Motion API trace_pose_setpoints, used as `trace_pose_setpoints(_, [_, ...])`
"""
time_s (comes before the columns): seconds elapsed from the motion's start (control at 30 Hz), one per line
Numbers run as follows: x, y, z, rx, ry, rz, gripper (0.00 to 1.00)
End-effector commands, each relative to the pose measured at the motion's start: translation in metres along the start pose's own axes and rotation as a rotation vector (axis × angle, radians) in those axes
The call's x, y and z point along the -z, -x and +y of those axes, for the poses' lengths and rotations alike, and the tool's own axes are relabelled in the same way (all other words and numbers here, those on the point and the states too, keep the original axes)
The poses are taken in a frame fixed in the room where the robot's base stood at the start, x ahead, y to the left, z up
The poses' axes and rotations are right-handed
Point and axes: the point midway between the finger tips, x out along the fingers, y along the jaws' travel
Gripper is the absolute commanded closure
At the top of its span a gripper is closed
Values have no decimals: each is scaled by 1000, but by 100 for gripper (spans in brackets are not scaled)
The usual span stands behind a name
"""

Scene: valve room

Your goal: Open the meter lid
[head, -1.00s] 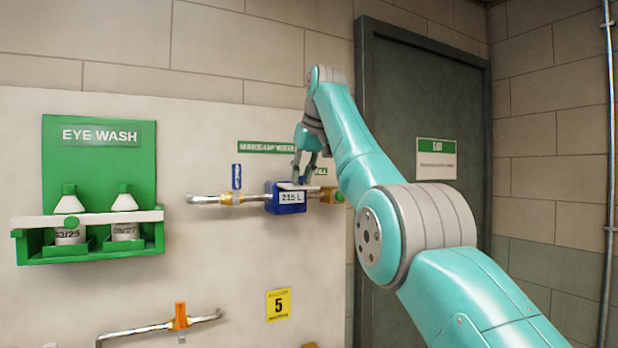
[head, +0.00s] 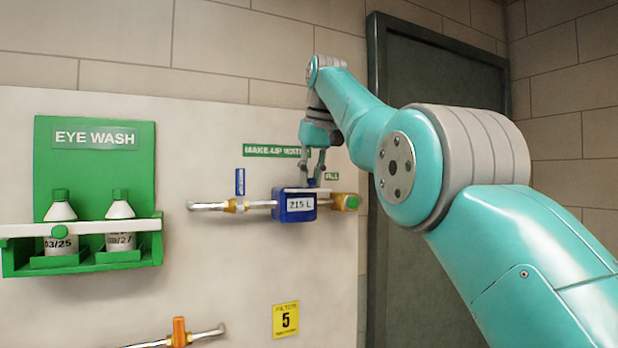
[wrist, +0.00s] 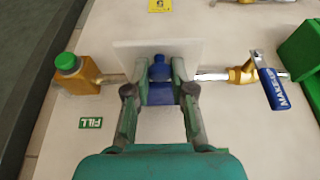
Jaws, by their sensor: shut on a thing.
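The meter (head: 294,208) is a blue box on the wall pipe, with a white "215 L" display on its front. A thin pale plate, which looks like the lid (head: 297,190), lies about level along the box's top edge; the display below is uncovered. In the wrist view the lid (wrist: 128,57) is a pale rectangle beyond the fingertips. My gripper (head: 316,177) is at the meter's top from above. In the wrist view my gripper (wrist: 160,92) has its fingers on either side of a small blue knob (wrist: 160,69) and is shut on it. The lid's hinge is hidden.
A blue-handled valve (head: 240,184) is left of the meter, and a brass fitting with a green cap (head: 347,202) is close on the right. The eye wash station (head: 95,190) stands further left. A dark door (head: 440,85) is behind my arm.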

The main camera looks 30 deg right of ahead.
Motion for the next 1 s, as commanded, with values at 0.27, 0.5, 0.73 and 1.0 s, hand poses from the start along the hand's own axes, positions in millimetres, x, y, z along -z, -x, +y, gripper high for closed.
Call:
trace_pose_setpoints(0.27, [-2,-1,1,0,-2,-11,100])
trace_pose_setpoints(0.5, [-2,-1,1,0,-1,-8,52])
trace_pose_setpoints(0.73, [-1,0,0,0,-1,-4,52])
trace_pose_setpoints(1.0, [1,-1,0,0,0,1,52])
